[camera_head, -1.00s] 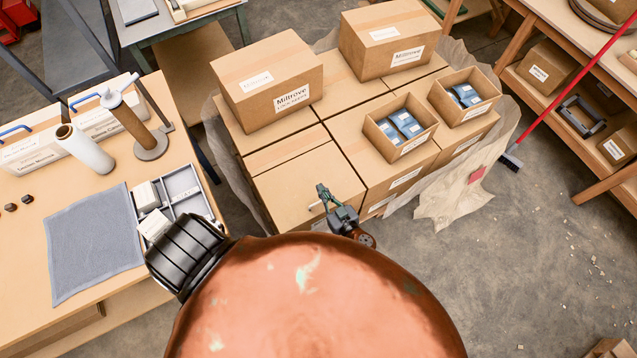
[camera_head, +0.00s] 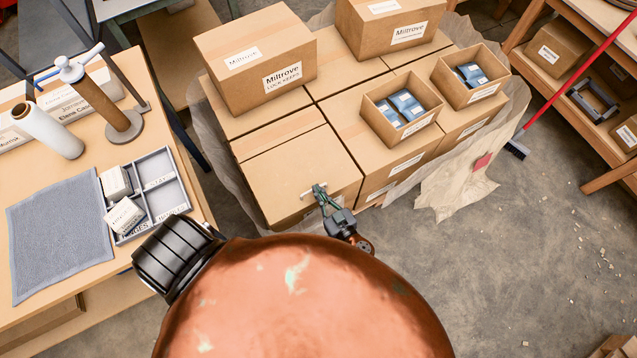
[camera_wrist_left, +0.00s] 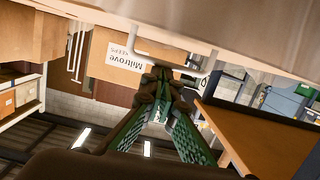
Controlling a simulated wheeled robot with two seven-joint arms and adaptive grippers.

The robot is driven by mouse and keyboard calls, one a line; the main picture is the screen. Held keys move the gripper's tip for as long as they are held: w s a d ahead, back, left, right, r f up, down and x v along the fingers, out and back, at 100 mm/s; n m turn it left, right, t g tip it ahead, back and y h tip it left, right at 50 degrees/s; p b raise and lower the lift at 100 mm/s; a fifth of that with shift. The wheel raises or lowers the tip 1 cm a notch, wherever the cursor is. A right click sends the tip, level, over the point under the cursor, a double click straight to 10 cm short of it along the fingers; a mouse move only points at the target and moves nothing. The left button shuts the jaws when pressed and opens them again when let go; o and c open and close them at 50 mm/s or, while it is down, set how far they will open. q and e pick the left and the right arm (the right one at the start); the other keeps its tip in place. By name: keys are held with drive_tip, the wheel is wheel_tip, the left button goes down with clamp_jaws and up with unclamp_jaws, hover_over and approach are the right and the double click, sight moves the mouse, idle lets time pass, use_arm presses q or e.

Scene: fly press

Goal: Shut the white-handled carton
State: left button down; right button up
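The white-handled carton (camera_head: 290,168) is the front left carton of the stacked block in the head view. Its top panel looks flat or nearly flat; I cannot tell if a small gap remains. The white handle (camera_head: 306,194) is near the panel's front edge, and it shows in the left wrist view (camera_wrist_left: 207,67). My left gripper (camera_head: 318,190) is at the handle. In the left wrist view its green-grey fingers (camera_wrist_left: 160,75) come together at the handle bar and appear shut on it, partly hiding it. My right gripper is not in view.
Two open boxes of blue packs (camera_head: 402,108) stand to the right, and a closed Miltrove box (camera_head: 255,60) stands behind. A workbench with a grey towel (camera_head: 60,235) and a divided tray (camera_head: 167,190) is at the left. The floor at the right is mostly clear.

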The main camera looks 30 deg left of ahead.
use_arm(q)
drive_tip(key=shift+s+d+f, duration=0.2)
drive_tip(key=shift+f, duration=0.45)
drive_tip(key=shift+s+d+f, duration=0.15)
drive_tip(key=shift+d+f, duration=0.05)
drive_tip(key=shift+f, duration=0.4)
drive_tip(key=shift+r, duration=0.15)
wheel_tip(320, 180, up, 12)
drive_tip(key=shift+w+a, duration=0.35)
drive_tip(key=shift+w, duration=0.05)
drive_tip(key=shift+r, duration=0.1)
